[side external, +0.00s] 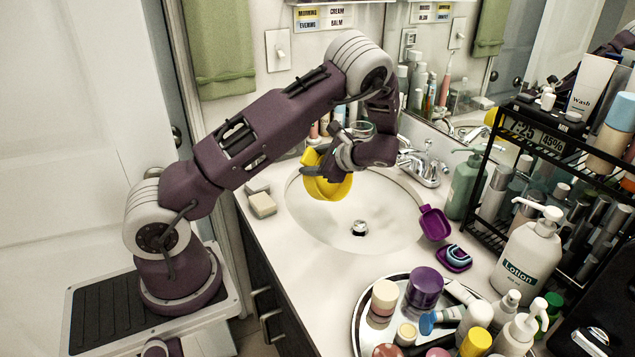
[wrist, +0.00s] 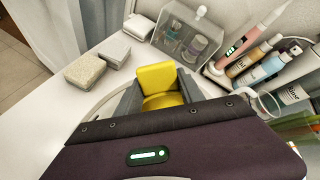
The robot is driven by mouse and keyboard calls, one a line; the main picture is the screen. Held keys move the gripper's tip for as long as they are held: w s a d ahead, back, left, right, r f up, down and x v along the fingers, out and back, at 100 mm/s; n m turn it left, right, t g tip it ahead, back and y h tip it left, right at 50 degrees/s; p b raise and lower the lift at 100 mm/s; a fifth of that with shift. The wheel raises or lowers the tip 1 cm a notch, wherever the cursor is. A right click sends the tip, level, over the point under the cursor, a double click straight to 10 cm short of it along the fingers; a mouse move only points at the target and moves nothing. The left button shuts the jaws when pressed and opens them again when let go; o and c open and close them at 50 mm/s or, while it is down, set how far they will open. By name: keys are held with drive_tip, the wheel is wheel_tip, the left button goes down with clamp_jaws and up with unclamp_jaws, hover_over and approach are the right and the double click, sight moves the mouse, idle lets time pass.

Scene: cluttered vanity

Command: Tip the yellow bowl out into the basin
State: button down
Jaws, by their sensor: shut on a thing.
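The yellow bowl (side external: 327,186) is held by my gripper (side external: 334,172) above the far left part of the white basin (side external: 380,232). It is tilted steeply, and part of it is hidden behind the fingers. In the wrist view the yellow bowl (wrist: 161,82) shows between the two grey fingers of my gripper (wrist: 158,96), which are shut on it. I cannot see whether anything is inside the bowl. The drain (side external: 359,228) shows in the basin, with nothing else visible around it.
A soap bar (side external: 262,205) lies left of the basin. The faucet (side external: 428,165) stands behind it on the right. A purple scoop (side external: 434,222) sits at the right rim. A crowded round tray (side external: 357,318), a lotion bottle (side external: 527,252) and a black rack (side external: 500,150) fill the right side.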

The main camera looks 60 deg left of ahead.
drive_tip(key=a+h, duration=0.1)
drive_tip(key=h, duration=0.1)
drive_tip(key=s+a, duration=0.1)
drive_tip(key=shift+a+f+t+h, duration=0.3)
drive_tip(key=shift+t+h, duration=0.1)
drive_tip(key=f+h, duration=0.1)
drive_tip(key=a+f+t+h, duration=0.1)
drive_tip(key=h, duration=0.1)
drive_tip(key=a+f+h, duration=0.1)
drive_tip(key=shift+s+a+f+h, duration=0.15)
drive_tip(key=shift+s+a+h, duration=0.1)
drive_tip(key=shift+h, duration=0.15)
drive_tip(key=f+h, duration=0.1)
drive_tip(key=f+t+h, duration=0.1)
drive_tip(key=f, duration=0.1)
drive_tip(key=f+h, duration=0.1)
drive_tip(key=h, duration=0.1)
drive_tip(key=shift+a+f+t, duration=0.25)
drive_tip(key=shift+a+t, duration=0.05)
